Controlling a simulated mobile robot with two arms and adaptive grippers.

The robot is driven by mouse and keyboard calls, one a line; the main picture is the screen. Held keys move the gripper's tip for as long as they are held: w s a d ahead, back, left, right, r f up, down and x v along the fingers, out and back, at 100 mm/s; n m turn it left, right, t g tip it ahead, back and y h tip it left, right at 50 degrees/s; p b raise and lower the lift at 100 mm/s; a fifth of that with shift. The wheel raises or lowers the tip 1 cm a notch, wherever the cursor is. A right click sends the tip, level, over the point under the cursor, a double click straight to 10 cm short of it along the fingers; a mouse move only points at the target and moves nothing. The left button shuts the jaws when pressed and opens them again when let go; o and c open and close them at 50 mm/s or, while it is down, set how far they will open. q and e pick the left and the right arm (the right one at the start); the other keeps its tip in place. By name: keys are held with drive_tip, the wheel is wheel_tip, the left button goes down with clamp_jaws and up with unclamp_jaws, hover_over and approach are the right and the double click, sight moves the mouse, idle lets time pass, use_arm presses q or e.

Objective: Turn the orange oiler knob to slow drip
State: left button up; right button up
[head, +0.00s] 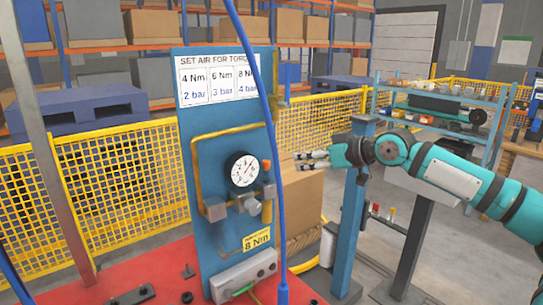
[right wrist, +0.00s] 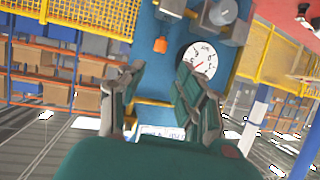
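The orange oiler knob (right wrist: 160,45) shows in the right wrist view, on the blue panel (right wrist: 148,75) beside the gauge (right wrist: 203,60). In the head view the knob (head: 269,191) is small, right of the gauge (head: 243,171) and partly behind a blue hose. My right gripper (head: 318,160) is to the right of the panel in the head view, apart from the knob. In the right wrist view the gripper (right wrist: 160,76) has its fingers spread with nothing between them, and the knob shows beyond the gap. My left gripper is not in view.
A blue hose (head: 277,150) hangs in front of the panel. A sign (head: 220,79) lists torque and air values; a yellow label (head: 256,239) reads 8 Nm. Yellow mesh fence (head: 120,170) runs behind.

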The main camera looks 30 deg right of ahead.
sight(269, 165)
drive_tip(key=p+x, duration=0.5)
drive_tip(key=x, duration=0.7)
drive_tip(key=shift+a+r, duration=0.1)
drive_tip(key=shift+a, duration=0.05)
drive_tip(key=shift+w+a+f, duration=0.1)
drive_tip(key=shift+w+f, duration=0.2)
drive_tip(key=shift+w, duration=0.15)
clamp_jaws()
